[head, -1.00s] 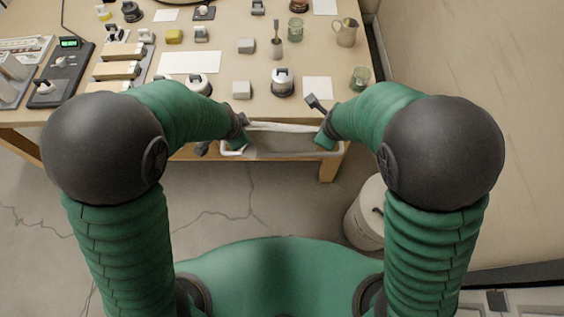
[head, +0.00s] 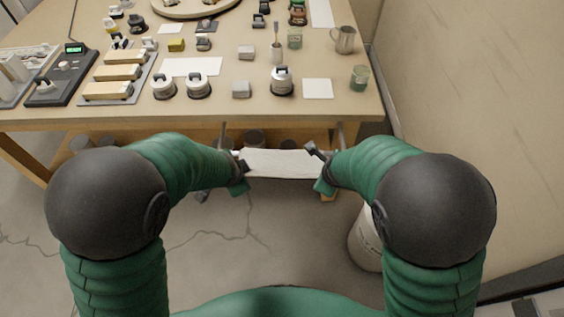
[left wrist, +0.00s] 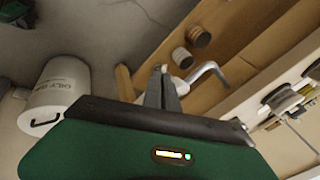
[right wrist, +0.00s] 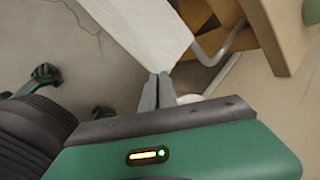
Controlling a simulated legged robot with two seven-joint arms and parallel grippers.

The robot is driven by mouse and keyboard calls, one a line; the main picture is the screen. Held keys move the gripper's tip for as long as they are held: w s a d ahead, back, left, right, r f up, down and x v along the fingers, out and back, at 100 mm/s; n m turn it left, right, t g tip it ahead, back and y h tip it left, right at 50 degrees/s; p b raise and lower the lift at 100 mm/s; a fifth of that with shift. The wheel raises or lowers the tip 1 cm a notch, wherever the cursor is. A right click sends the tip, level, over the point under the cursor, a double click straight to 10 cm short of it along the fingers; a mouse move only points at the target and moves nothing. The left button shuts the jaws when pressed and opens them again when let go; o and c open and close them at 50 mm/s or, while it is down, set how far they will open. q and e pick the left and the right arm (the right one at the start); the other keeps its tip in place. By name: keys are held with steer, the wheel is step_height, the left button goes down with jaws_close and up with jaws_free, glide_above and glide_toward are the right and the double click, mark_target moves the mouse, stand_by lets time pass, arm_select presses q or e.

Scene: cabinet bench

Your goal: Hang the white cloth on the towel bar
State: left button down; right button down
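The white cloth (head: 280,163) is stretched between my two grippers in front of the bench, just below its front edge. My left gripper (head: 240,165) is at its left end and my right gripper (head: 318,158) at its right end. The right wrist view shows the cloth (right wrist: 145,28) at my right gripper's closed fingertips (right wrist: 158,76). My left gripper's fingers (left wrist: 161,72) are also close together; little cloth shows there. The towel bar's bent end shows in the left wrist view (left wrist: 205,74) and right wrist view (right wrist: 212,57). Its middle is hidden in the head view; contact with the cloth is unclear.
The bench top (head: 300,112) carries several weights, blocks, cups and a metal jug (head: 343,39). A white waste can (head: 367,240) stands on the floor at right, near my right arm. Shelf items (left wrist: 182,57) sit under the bench. A wall rises at right.

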arm_select(q)
steer(key=shift+s+a, duration=0.2)
steer(key=shift+a, duration=0.1)
arm_select(e)
steer(key=shift+s+d, duration=0.15)
steer(key=shift+d, duration=0.1)
arm_select(q)
steer(key=c, duration=1.8)
jaws_free()
steer(key=shift+d+f, duration=0.1)
arm_select(e)
steer(key=c, duration=1.8)
jaws_free()
steer(key=shift+f, duration=0.1)
arm_select(q)
steer(key=o, duration=0.4)
steer(key=shift+d, duration=0.15)
arm_select(e)
steer(key=o, duration=0.4)
steer(key=shift+a, duration=0.2)
